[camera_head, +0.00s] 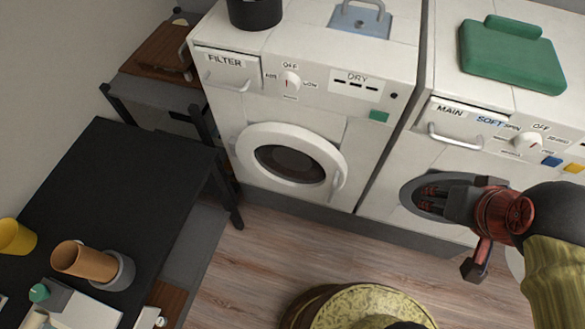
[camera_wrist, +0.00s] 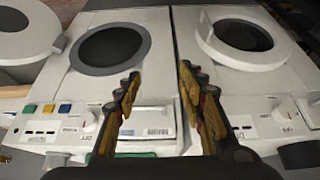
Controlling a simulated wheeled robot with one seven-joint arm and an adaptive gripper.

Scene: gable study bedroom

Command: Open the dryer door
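The dryer (camera_head: 325,50) is the left white machine, marked FILTER and DRY. Its round white door (camera_head: 262,139) with dark glass looks shut, with a pale handle (camera_head: 339,181) on its right side. In the wrist view, which is upside down, the dryer door (camera_wrist: 250,60) is at upper right, its handle (camera_wrist: 205,27) on the ring's left edge. My gripper (camera_head: 428,197) is right of the dryer, in front of the neighbouring machine, apart from the handle. In the wrist view my gripper (camera_wrist: 158,78) has its fingers spread with nothing between them.
The machine marked MAIN and SOFT (camera_head: 392,160) has a dark, grey-rimmed round front (camera_wrist: 110,48). A white round door (camera_wrist: 28,35) appears to stand open beside it. A black table (camera_head: 110,190) with cups is at left. A round yellowish stool-like object (camera_head: 365,305) stands on the floor.

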